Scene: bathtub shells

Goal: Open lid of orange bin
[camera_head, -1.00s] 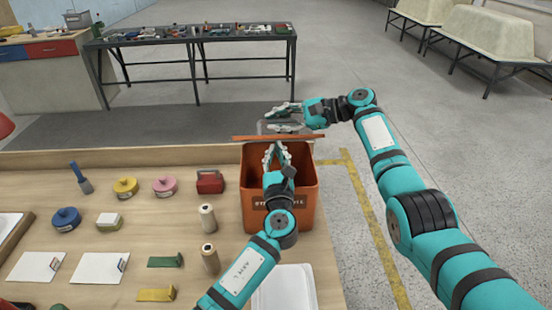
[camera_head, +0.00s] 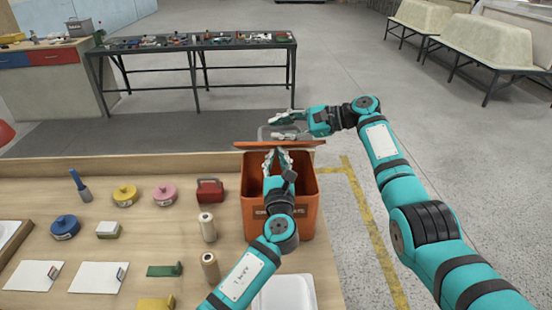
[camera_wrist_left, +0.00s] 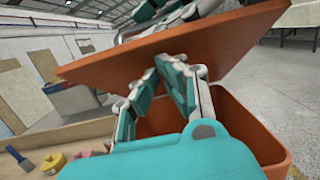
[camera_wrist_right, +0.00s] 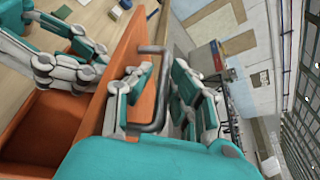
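The orange bin (camera_head: 308,215) stands at the table's right end, its mouth uncovered toward me. Its orange lid (camera_head: 308,144) is raised and tilted at the bin's far side; its underside shows in the left wrist view (camera_wrist_left: 225,45). My left gripper (camera_head: 277,153) is over the mouth, under the lid. In the left wrist view its fingertips meet or nearly meet, holding nothing visible. The lid's grey bar handle (camera_wrist_right: 160,95) lies between the fingers of my right gripper (camera_wrist_right: 158,68), which is open around it. My right gripper (camera_head: 288,125) is beyond the lid in the head view.
A white tray (camera_head: 285,294) is in front of the bin. Two spools (camera_head: 207,227), a red container (camera_head: 209,190) and several small items lie left of it. A dark rack (camera_head: 190,44) stands behind. The floor right of the bin is clear.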

